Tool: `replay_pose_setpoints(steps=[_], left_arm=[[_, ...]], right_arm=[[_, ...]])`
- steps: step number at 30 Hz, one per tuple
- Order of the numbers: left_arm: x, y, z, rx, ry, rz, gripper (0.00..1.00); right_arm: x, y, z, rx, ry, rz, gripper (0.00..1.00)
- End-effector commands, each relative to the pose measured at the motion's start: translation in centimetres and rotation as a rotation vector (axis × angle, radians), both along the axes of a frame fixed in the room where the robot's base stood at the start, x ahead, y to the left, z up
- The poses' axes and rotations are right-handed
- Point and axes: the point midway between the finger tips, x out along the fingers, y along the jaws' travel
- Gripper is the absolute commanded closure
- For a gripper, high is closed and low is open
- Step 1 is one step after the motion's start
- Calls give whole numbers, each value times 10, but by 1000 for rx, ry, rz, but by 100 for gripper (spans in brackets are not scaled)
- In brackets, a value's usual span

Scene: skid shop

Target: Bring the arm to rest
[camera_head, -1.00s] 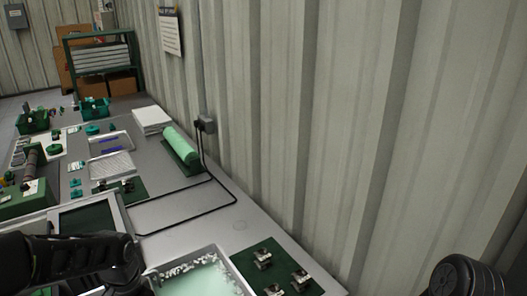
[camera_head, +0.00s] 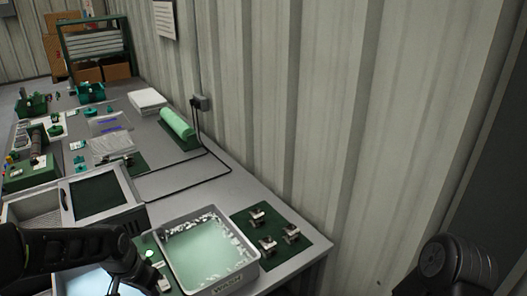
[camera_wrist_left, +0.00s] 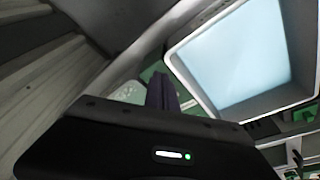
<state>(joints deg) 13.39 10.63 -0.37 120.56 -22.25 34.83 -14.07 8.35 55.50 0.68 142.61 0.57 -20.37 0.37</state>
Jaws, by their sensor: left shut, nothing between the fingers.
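My left arm (camera_head: 70,248) is black and reaches in from the left in the head view, over the front of the bench. Its fingertips are not clear there. In the left wrist view my left gripper (camera_wrist_left: 162,92) shows dark fingers pressed together, with nothing held. A grey-walled tray with a pale blue inside (camera_wrist_left: 235,60) lies beside and beyond the fingers in that view. My right arm (camera_head: 455,268) shows only as a black rounded link at the lower right. Its gripper is out of view.
A grey tray (camera_head: 250,262) with pale green contents and white bits stands right of my left arm. A green mat (camera_head: 248,213) with small metal parts lies beside it. A green roll (camera_head: 177,123) and cable lie behind. The corrugated wall (camera_head: 310,100) borders the bench's right side.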

Motion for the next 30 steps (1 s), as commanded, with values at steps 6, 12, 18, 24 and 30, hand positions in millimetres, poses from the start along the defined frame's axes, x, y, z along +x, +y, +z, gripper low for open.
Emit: replay_pose_setpoints(steps=[6,12,18,24,30], left_arm=[[15,-45,-38,-122,-90,106,100],[-6,-116,-113,-277,-95,264,100],[-103,-186,-200,-348,50,418,100],[-182,-217,-233,-336,219,400,100],[-200,-224,-240,-333,259,379,100]], right_arm=[[-1,0,0,0,2,1,64],[-1,0,0,0,2,1,64],[-1,0,0,0,2,1,64],[-1,0,0,0,2,1,64],[-1,0,0,0,2,1,64]])
